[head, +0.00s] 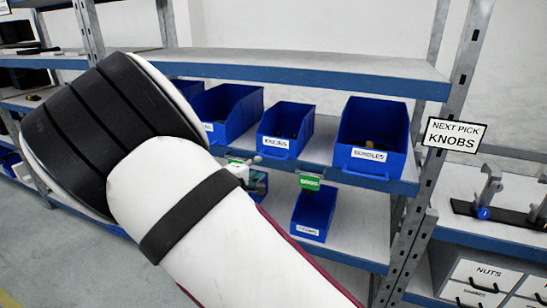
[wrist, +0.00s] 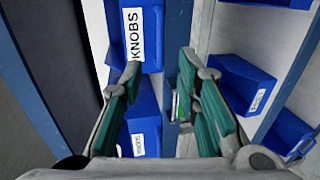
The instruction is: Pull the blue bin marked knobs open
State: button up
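The blue bin marked KNOBS (head: 279,152) sits on the middle shelf in the head view, with its white label facing out and some dark items inside. In the wrist view its labelled front (wrist: 153,40) shows at the top, left of centre, turned sideways. My gripper (head: 243,168) is small and partly hidden by my arm in the head view, just below and left of that bin. In the wrist view my gripper (wrist: 160,64) is open. Its two green-padded fingers are spread apart with nothing held between them. I cannot tell how far the fingertips are from the bin.
A blue-edged shelf board (head: 300,72) runs above the bins. Another blue bin (head: 370,165) stands to the right, and one (head: 314,212) on the lower shelf. A sign reading NEXT PICK KNOBS (head: 455,135) hangs at the rack post. My arm covers much of the left.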

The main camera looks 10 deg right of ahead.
aim_at(272, 157)
jog(key=b+x, duration=0.1)
jog(key=x, duration=1.2)
jog(key=shift+c, duration=0.5)
grip_shut()
